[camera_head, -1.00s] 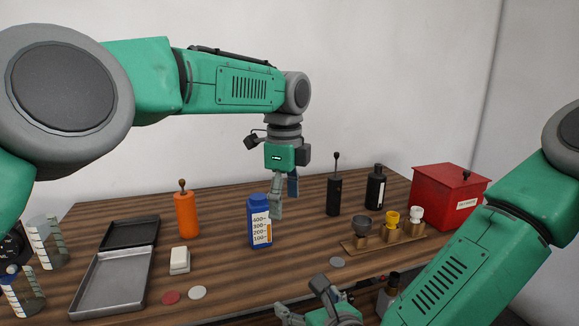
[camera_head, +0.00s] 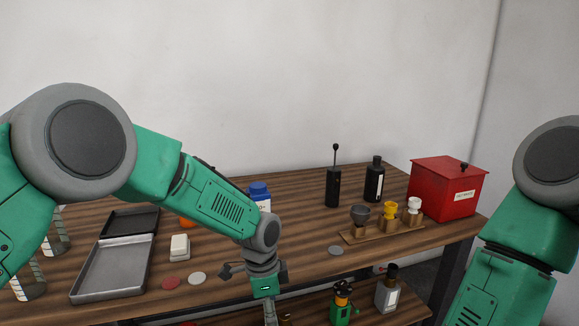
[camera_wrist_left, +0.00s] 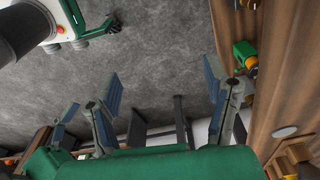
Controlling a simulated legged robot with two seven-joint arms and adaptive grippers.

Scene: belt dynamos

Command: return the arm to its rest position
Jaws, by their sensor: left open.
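My left arm (camera_head: 215,205) comes in from the left and reaches down in front of the table's front edge. My left gripper points downward at the bottom of the head view, its fingertips cut off by the frame. In the left wrist view my left gripper (camera_wrist_left: 165,95) has its fingers spread apart, with nothing between them and grey floor beyond. My right arm (camera_head: 510,250) hangs at the right side; its gripper is outside the head view.
The wooden table (camera_head: 310,215) holds a metal tin (camera_head: 112,272), a blue bottle (camera_head: 259,192) partly behind my left arm, a red box (camera_head: 448,188) and a cup rack (camera_head: 385,232). A lower shelf holds a green-and-yellow item (camera_head: 343,303) and a grey bottle (camera_head: 387,290).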

